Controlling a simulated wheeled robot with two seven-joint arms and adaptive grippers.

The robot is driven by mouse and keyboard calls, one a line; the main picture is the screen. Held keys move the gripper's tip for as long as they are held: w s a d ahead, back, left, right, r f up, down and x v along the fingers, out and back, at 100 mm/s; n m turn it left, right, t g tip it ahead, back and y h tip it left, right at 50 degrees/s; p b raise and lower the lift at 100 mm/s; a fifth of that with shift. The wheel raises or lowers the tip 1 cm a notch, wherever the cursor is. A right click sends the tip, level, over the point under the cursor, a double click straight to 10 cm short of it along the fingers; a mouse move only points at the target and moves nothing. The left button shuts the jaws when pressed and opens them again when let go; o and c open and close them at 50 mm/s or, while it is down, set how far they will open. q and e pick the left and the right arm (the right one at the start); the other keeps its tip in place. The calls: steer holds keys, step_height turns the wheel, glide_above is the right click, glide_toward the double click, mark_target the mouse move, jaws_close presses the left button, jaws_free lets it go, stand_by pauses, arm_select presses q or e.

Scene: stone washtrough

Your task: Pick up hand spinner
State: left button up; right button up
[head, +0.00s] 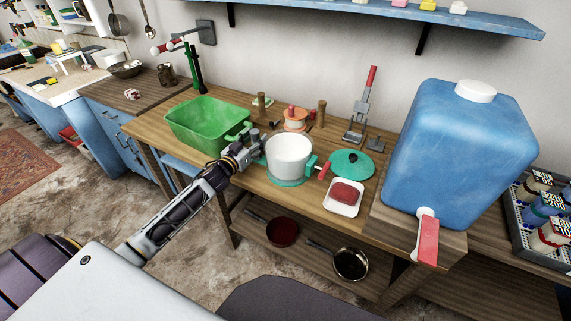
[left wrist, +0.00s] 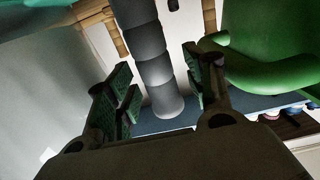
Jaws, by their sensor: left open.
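The hand spinner appears to be the white tub (head: 289,152) on a teal base, with a red-handled crank at its right side. It stands upright on the wooden bench. My left gripper (head: 248,144) is at the tub's left side, between it and the green basin. In the left wrist view, the open fingers (left wrist: 165,97) stand on either side of a dark grey ribbed grip (left wrist: 152,62), with a gap visible on the left. The pale tub wall (left wrist: 45,85) fills the left of that view. Where the grip joins the tub is unclear. My right gripper is not in view.
The green basin (head: 204,122) is close on the left. A teal lid (head: 351,163) and a white dish (head: 335,207) with a red block lie to the right. A large blue tank (head: 455,150) stands beyond them. Wooden posts and an orange spool stand behind the tub.

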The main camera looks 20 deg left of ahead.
arm_select(q)
steer(key=shift+w, duration=0.3)
jaws_close()
stand_by(0.5)
steer(key=shift+r, duration=0.1)
